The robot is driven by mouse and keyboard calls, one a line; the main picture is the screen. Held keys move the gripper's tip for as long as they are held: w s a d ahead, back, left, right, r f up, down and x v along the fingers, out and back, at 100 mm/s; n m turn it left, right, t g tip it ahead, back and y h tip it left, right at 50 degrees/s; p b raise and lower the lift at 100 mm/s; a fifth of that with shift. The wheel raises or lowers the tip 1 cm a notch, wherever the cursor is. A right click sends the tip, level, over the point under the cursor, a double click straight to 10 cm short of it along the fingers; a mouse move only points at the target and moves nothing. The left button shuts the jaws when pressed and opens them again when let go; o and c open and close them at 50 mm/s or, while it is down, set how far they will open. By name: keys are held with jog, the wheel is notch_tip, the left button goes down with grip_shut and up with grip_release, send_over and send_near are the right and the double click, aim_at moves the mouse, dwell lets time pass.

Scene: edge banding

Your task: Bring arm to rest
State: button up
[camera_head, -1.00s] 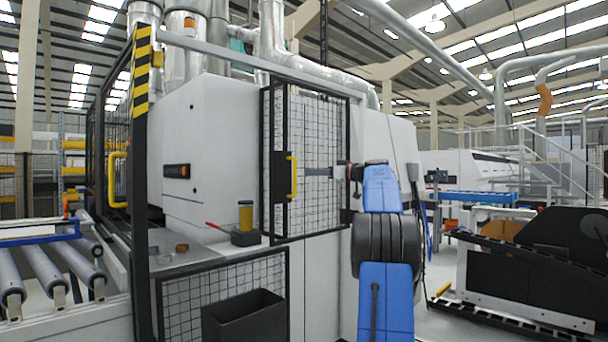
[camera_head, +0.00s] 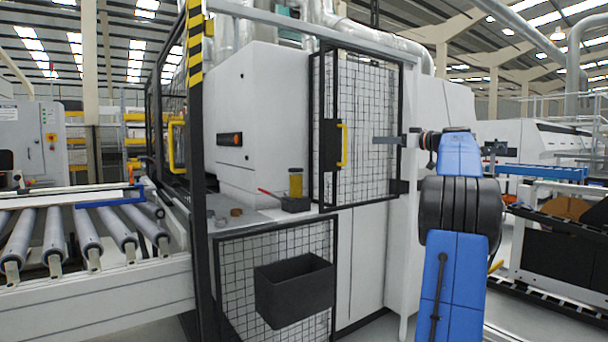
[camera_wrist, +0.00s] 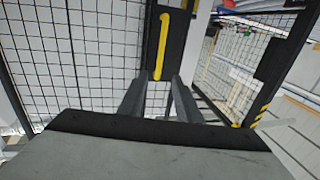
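My gripper (camera_head: 384,140) is at the end of my blue and black arm, held level in front of the mesh door (camera_head: 370,110) of the white machine and pointing left in the head view. In the wrist view its two grey fingers (camera_wrist: 160,98) stand apart with nothing between them. A black panel with a yellow handle (camera_wrist: 160,45) shows just beyond the fingertips; I cannot tell how close it is. My arm's blue and black links (camera_head: 458,215) rise at the right of the head view.
A black-framed mesh fence (camera_head: 232,270) with a dark bin (camera_head: 293,290) stands in front. A small ledge (camera_head: 240,217) carries a yellow jar (camera_head: 295,184) and small items. A roller conveyor (camera_head: 90,240) is at left. A black rack (camera_head: 555,245) stands at right.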

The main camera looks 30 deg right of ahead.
jog(key=w+a+f+m+g+y, duration=0.1)
jog(key=a+f+g, duration=0.35)
jog(key=a, duration=1.05)
jog(key=a+f+m+g, duration=0.1)
jog(key=a+f, duration=0.6)
jog(key=a, duration=0.7)
jog(key=s+a+f+g, duration=0.1)
jog(key=s+a+f, duration=0.2)
jog(key=a, duration=0.3)
jog(key=s+a+f+g, duration=0.2)
jog(key=a+f, duration=0.1)
jog(key=a, duration=0.2)
jog(key=s+a+f+g+h, duration=0.2)
jog(key=s+a+f+g, duration=0.1)
jog(key=s+a+f, duration=1.2)
jog(key=s+f+g+h, duration=0.1)
jog(key=s+f+h, duration=0.2)
jog(key=s+f, duration=1.2)
jog(key=shift+s+a+f+m, duration=0.3)
jog(key=shift+s+a, duration=0.1)
jog(key=shift+s, duration=0.85)
